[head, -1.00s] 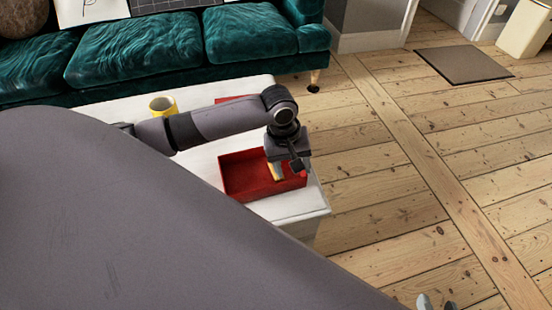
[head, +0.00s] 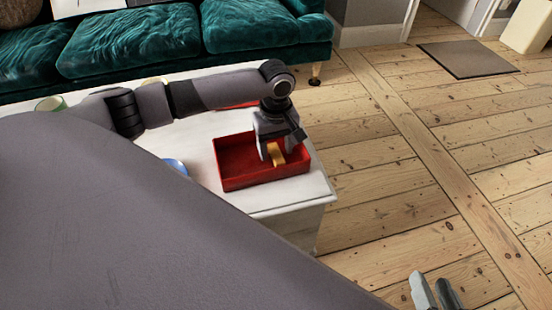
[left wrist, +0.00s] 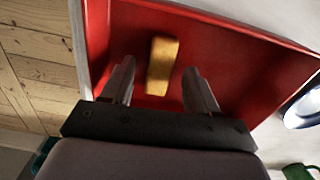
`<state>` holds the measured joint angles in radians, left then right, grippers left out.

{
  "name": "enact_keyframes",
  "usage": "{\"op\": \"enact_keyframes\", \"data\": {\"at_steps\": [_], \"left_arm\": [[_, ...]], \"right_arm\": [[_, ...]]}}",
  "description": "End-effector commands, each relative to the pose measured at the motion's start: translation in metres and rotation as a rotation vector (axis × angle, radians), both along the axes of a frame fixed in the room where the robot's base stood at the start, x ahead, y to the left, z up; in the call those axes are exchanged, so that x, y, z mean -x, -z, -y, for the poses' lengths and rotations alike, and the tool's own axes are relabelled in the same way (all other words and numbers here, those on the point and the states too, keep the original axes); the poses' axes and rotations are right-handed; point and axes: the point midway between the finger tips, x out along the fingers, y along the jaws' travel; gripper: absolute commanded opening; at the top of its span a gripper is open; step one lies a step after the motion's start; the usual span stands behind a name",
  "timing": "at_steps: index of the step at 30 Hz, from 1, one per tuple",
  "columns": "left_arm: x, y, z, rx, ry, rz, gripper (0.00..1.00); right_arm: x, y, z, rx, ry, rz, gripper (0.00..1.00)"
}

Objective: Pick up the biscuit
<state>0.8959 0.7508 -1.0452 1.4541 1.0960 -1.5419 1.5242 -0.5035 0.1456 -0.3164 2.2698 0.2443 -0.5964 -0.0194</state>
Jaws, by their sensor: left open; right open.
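The biscuit (head: 275,153) is a small golden-tan bar lying in a red open tray (head: 233,184) on the white table. In the left wrist view the biscuit (left wrist: 162,66) lies on the floor of the red tray (left wrist: 240,60), ahead of and between my two fingers. My left gripper (head: 276,158) is open, pointing down over the tray, with its fingers apart on either side of the biscuit; it also shows in the left wrist view (left wrist: 158,80). Whether the fingers touch the biscuit cannot be told. My right gripper (head: 437,292) is open and empty at the bottom right, over the floorboards.
The white table (head: 290,200) carries a blue dish (head: 175,166), a green cup (head: 50,104) and another red thing (head: 240,105) partly behind my left arm. A teal sofa (head: 130,45) stands behind. Bare floorboards (head: 400,170) lie open to the right, with a mat (head: 468,60).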

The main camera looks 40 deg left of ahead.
Motion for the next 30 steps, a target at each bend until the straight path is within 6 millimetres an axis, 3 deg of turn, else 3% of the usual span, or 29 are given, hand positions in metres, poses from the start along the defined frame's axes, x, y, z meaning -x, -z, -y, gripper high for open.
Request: {"op": "enact_keyframes", "data": {"at_steps": [8,11,14,24,30], "left_arm": [[0.000,0.004,0.000,0.001,0.001,0.001,0.60],[0.000,0.004,0.000,0.001,0.001,0.001,0.34],[0.000,0.004,0.000,0.001,0.001,0.001,0.01],[0.000,0.001,0.000,0.001,0.001,0.002,0.00],[0.000,-0.031,0.000,0.002,0.002,0.004,0.00]], "right_arm": [[-0.001,-0.001,-0.002,-0.013,-0.004,0.000,0.43],[-0.001,-0.001,-0.002,-0.013,-0.004,0.000,0.43],[-0.001,-0.001,-0.002,-0.013,-0.004,0.000,0.43],[-0.001,-0.002,-0.001,-0.008,-0.002,0.002,0.43],[0.003,-0.007,0.008,0.048,0.015,0.000,0.43]]}}
